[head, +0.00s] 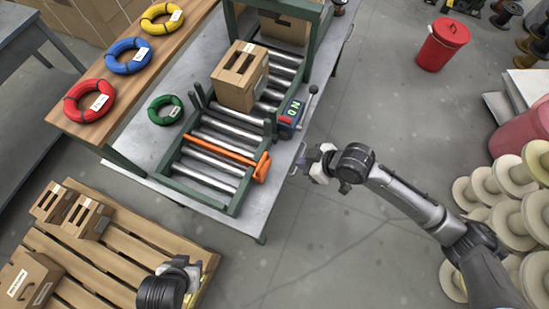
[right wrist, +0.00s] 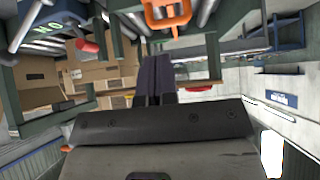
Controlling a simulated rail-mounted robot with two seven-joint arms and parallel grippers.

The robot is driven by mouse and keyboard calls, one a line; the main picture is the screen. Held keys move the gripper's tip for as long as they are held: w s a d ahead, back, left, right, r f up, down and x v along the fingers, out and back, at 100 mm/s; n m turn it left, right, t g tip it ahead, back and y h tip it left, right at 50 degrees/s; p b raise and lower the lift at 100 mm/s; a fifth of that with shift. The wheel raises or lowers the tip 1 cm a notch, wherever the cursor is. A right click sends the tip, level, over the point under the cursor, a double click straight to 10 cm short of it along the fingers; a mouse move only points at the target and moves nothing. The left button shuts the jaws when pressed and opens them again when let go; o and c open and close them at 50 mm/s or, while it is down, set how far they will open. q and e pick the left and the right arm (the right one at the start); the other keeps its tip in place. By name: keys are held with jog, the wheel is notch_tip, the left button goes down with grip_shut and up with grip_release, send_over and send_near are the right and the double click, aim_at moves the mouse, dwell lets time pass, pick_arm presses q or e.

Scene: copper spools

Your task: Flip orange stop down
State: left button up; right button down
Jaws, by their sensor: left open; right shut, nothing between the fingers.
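The orange stop (head: 225,152) is a bar lying across the green-framed roller conveyor, with a loop-shaped handle at its right end. The handle also shows at the top of the right wrist view (right wrist: 167,14). My right gripper (head: 318,163) is shut and empty, to the right of the handle and apart from it, beyond the table's right edge. Its closed dark fingers (right wrist: 154,78) show in the right wrist view, below the handle in the picture. My left gripper (head: 192,268) is open and empty, low over the pallet's right side.
A cardboard box (head: 240,76) stands on the rollers behind the stop. A blue control box (head: 290,114) with a lever is beside the conveyor. Coloured coils, such as the green one (head: 166,109), lie to the left. A pallet (head: 125,262) holds boxes. Spools (head: 508,180) stand at right.

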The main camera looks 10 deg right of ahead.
jog(key=a+r+y, duration=0.1)
jog(key=w+a+r+y, duration=0.1)
jog(key=shift+r+t+y, duration=0.3)
jog(key=shift+t, duration=0.1)
jog(key=shift+a+f, duration=0.1)
jog(key=d+f+x, duration=0.1)
jog(key=f+x, duration=0.1)
jog(key=x, duration=1)
jog(key=shift+s+f, duration=0.3)
